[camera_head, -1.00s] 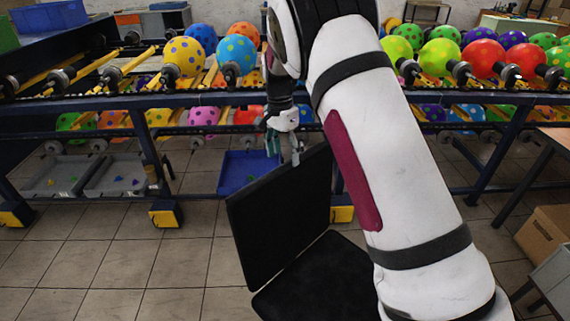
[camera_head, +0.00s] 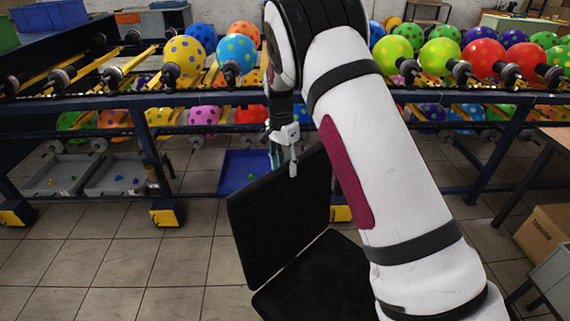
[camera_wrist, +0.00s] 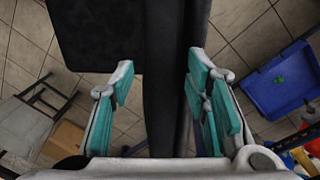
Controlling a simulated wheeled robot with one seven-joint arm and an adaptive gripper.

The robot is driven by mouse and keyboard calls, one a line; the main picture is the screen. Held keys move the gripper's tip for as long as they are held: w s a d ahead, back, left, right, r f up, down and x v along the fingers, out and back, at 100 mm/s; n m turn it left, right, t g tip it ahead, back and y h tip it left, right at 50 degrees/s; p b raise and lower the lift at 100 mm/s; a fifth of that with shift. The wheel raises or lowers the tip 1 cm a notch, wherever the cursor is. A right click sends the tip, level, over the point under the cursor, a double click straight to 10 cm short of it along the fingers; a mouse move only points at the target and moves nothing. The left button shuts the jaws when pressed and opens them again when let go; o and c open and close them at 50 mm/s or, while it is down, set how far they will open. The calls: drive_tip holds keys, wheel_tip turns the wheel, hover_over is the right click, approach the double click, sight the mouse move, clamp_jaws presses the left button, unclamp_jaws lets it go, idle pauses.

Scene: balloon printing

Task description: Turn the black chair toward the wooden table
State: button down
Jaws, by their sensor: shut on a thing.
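The black chair stands in front of me in the head view, with its upright backrest (camera_head: 280,220) at the left and its seat (camera_head: 320,285) to the right. My gripper (camera_head: 284,165) is at the top edge of the backrest. In the wrist view the backrest (camera_wrist: 166,70) runs as a dark strip between the two teal-padded fingers of my gripper (camera_wrist: 160,80), which is shut on it. The seat (camera_wrist: 95,35) shows at the upper left there. A brown tabletop (camera_head: 556,136), likely the wooden table, shows in part at the right edge. My arm hides part of the chair.
A blue-framed balloon rack (camera_head: 220,98) with several dotted balloons spans the back. A blue tray (camera_head: 240,172) lies low behind the chair. A cardboard box (camera_head: 545,235) stands at the right. Tiled floor (camera_head: 130,260) is clear on the left.

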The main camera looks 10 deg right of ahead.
drive_tip(key=shift+s+a, duration=0.25)
drive_tip(key=shift+a, duration=0.15)
drive_tip(key=s+a+n+p, duration=0.2)
drive_tip(key=s+a, duration=0.1)
drive_tip(key=s, duration=0.1)
drive_tip(key=s+a+n+p, duration=0.2)
drive_tip(key=s+a+n, duration=0.1)
drive_tip(key=s+a, duration=0.1)
drive_tip(key=shift+s+a+r+p, duration=0.1)
drive_tip(key=shift+a+r+p, duration=0.1)
drive_tip(key=shift+a+p, duration=0.1)
drive_tip(key=s+a+n+p, duration=0.3)
drive_tip(key=s+n+p, duration=0.2)
drive_tip(key=s, duration=0.5)
drive_tip(key=shift+s+a+f+n+t+h, duration=0.15)
drive_tip(key=shift+s+n+t+h, duration=0.15)
drive_tip(key=c, duration=0.9)
unclamp_jaws()
